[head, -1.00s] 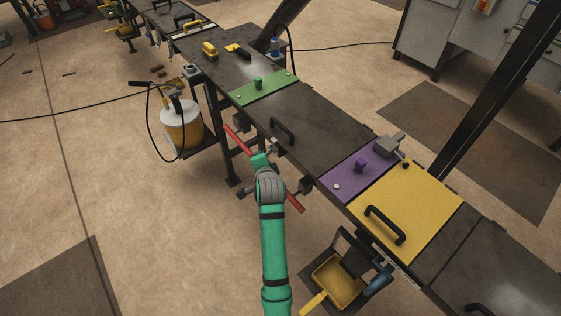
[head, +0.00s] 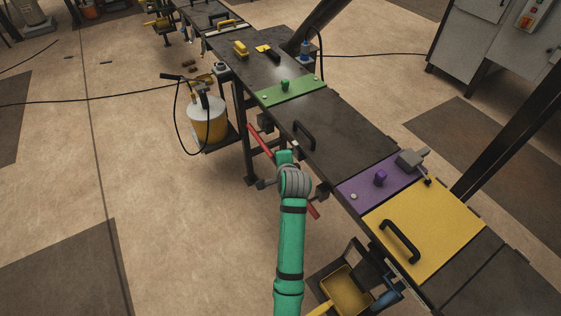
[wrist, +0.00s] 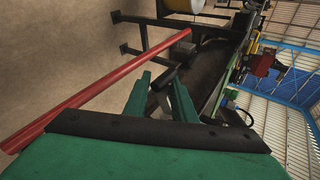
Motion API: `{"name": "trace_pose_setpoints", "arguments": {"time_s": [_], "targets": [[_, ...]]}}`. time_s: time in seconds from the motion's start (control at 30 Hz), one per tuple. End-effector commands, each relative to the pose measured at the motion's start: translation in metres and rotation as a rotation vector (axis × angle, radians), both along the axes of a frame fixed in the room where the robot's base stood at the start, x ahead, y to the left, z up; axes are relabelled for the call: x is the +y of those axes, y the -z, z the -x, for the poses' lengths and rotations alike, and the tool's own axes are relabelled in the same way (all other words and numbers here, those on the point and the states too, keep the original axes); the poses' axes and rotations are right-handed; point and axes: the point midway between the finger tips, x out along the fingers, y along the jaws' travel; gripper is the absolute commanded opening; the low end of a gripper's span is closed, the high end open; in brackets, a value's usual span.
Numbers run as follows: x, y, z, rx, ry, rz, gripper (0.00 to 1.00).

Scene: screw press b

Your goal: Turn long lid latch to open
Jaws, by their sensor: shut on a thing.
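The long dark lid (head: 345,135) lies on the bench top, between a green plate and a purple plate, with a black handle (head: 304,136) near its front edge. My gripper (wrist: 160,84) is below this lid's front edge. In the head view my own wrist hides its fingers. In the wrist view the two green fingers are shut on a small grey and dark piece (wrist: 158,97), seemingly the long lid latch. Most of it is hidden between the fingers, so its angle cannot be told.
A red bar (head: 260,142) runs along the bench front beside my gripper; it passes left in the wrist view (wrist: 95,88). A yellow lid (head: 430,228) and a yellow pan (head: 347,290) are at right and below. A white-yellow bucket (head: 207,122) stands left. Floor is clear at left.

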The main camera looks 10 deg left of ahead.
Motion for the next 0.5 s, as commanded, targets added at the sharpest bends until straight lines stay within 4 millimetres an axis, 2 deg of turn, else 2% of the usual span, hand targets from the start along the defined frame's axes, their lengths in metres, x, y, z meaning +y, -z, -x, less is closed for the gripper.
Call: {"name": "trace_pose_setpoints", "arguments": {"time_s": [0.03, 0.07, 0.1, 0.13, 0.5], "targets": [[0.0118, 0.0005, 0.0043, 0.004, -0.023, -0.003, 0.0], [0.0118, 0.0005, 0.0043, 0.004, -0.023, -0.003, 0.28], [0.0119, 0.0003, 0.0043, 0.004, -0.023, -0.003, 0.38], [0.0117, 0.0003, 0.0042, 0.003, -0.022, -0.004, 0.43], [0.0025, -0.0035, 0.0044, -0.001, -0.008, -0.003, 0.43]]}}
